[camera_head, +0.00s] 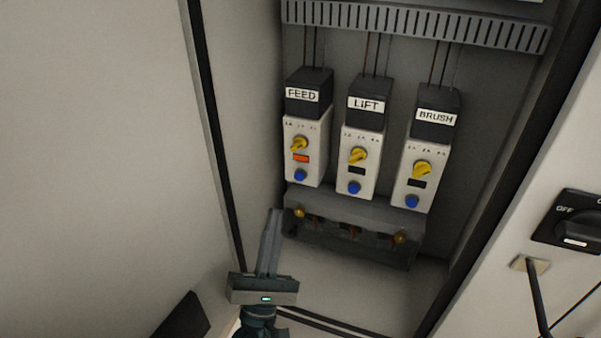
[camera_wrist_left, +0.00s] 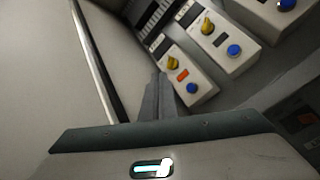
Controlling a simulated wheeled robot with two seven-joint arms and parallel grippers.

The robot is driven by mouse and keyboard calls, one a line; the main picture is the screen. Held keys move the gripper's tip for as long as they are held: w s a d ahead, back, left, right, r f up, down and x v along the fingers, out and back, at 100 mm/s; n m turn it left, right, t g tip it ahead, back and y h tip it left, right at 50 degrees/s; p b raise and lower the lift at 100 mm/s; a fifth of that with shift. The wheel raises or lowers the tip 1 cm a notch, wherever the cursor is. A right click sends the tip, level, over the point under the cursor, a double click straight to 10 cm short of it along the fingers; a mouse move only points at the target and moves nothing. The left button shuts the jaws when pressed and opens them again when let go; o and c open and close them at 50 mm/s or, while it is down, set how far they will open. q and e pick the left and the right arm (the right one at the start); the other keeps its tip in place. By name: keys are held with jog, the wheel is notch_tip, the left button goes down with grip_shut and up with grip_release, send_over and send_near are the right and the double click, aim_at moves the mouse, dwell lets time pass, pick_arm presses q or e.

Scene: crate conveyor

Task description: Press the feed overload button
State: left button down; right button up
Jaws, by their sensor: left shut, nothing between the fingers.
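The FEED overload unit (camera_head: 304,143) is the leftmost of three units in the cabinet. It has a yellow dial, an orange flag window (camera_head: 301,158) and a blue button (camera_head: 300,175) at its lower end. The blue button (camera_wrist_left: 191,88) also shows in the left wrist view, just right of my fingertips. My left gripper (camera_head: 276,212) is shut and empty, pointing up into the cabinet. Its fingertips appear below and left of the FEED button in the head view, apart from it in the picture. In the left wrist view the gripper (camera_wrist_left: 160,76) shows as closed fingers. My right gripper is not in view.
The LIFT unit (camera_head: 359,165) and BRUSH unit (camera_head: 418,175) stand to the right, with dark windows. A grey terminal bar (camera_head: 350,215) runs below the units. The cabinet's left edge is close to my gripper. A black OFF switch (camera_head: 575,222) is at far right.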

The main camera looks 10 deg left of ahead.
aim_at(299, 177)
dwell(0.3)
pick_arm(q)
jog(key=w+d+b, duration=0.1)
jog(key=w, duration=0.7)
jog(key=shift+w+d+b, duration=0.3)
jog(key=shift+w+d, duration=0.05)
dwell(1.9)
jog(key=shift+w+d+b, duration=0.15)
jog(key=shift+w+b, duration=0.45)
jog(key=shift+w, duration=0.2)
dwell(1.0)
jog(key=shift+s, duration=0.15)
jog(key=shift+s+f, duration=0.1)
jog(key=shift+s, duration=0.55)
